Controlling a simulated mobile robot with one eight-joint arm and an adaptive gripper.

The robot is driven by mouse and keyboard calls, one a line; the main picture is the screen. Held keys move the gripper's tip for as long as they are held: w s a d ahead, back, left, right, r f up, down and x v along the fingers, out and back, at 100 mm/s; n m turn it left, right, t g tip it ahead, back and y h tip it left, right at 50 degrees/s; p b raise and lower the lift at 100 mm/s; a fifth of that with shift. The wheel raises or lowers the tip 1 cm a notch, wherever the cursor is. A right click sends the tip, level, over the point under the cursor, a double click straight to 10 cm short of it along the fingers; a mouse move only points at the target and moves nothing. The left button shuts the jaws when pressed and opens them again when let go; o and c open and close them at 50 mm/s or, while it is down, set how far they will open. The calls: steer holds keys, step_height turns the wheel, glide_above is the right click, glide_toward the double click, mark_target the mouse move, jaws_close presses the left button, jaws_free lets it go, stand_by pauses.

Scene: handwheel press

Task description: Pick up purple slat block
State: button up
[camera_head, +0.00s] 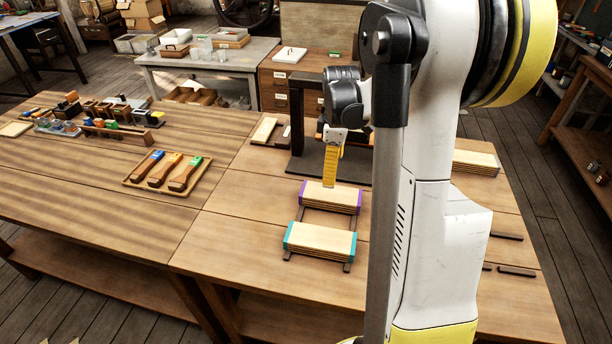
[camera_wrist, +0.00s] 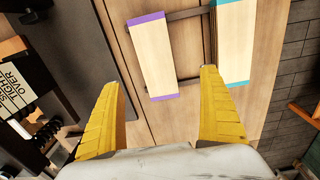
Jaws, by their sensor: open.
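The purple slat block (camera_head: 331,196) is a stack of pale wooden slats with purple ends, lying on dark rails on the table. In the wrist view the purple slat block (camera_wrist: 153,58) lies ahead of the fingers, a little left of the middle between them. My gripper (camera_head: 331,183) appears over the block's far side in the head view. The wrist view shows my gripper (camera_wrist: 165,100) open, its two yellow fingers wide apart with nothing between them. I cannot tell whether a fingertip touches the block.
A teal-ended slat block (camera_head: 320,241) lies in front on the same rails, also in the wrist view (camera_wrist: 235,40). A dark press frame (camera_head: 296,125) stands behind. My arm hides part of the table's right side.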

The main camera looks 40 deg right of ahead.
mark_target(335, 193)
steer(key=shift+s+d+f, duration=0.1)
steer(key=shift+d+f, duration=0.6)
steer(key=shift+d, duration=0.05)
step_height(335, 193, down, 11)
steer(key=b, duration=0.4)
steer(key=shift+r+b, duration=0.15)
steer(key=shift+b, duration=0.15)
steer(key=shift+r, duration=0.1)
steer(key=c, duration=1.5)
